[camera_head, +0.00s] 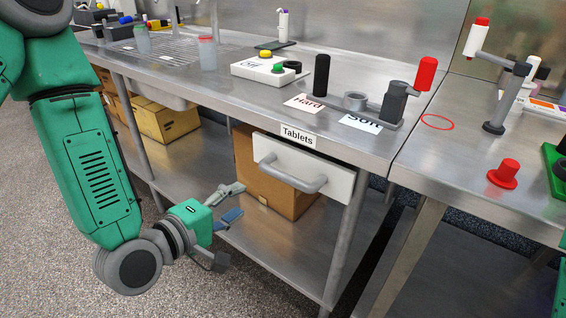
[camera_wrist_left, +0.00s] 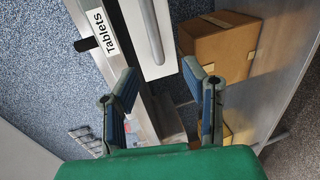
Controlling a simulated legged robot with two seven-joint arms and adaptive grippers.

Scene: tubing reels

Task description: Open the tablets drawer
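The tablets drawer (camera_head: 338,184) has a white front with a grey bar handle (camera_head: 292,176) and hangs under the steel table's front edge. It looks shut. The "Tablets" label (camera_head: 298,136) is on the table edge above it. My left gripper (camera_head: 236,202) is open and empty, below and to the left of the handle, apart from it. In the left wrist view, the drawer front (camera_wrist_left: 148,35) and its handle (camera_wrist_left: 152,32) lie ahead of the spread fingers (camera_wrist_left: 165,92), and the label shows to their left. My right gripper is not visible.
Cardboard boxes (camera_head: 168,122) sit on the lower shelf (camera_head: 270,240), one behind the drawer. Table legs (camera_head: 345,240) stand beside it. The tabletop holds a black cylinder (camera_head: 321,75), a red-handled lever (camera_head: 425,74) and a button box (camera_head: 258,71). The floor in front is clear.

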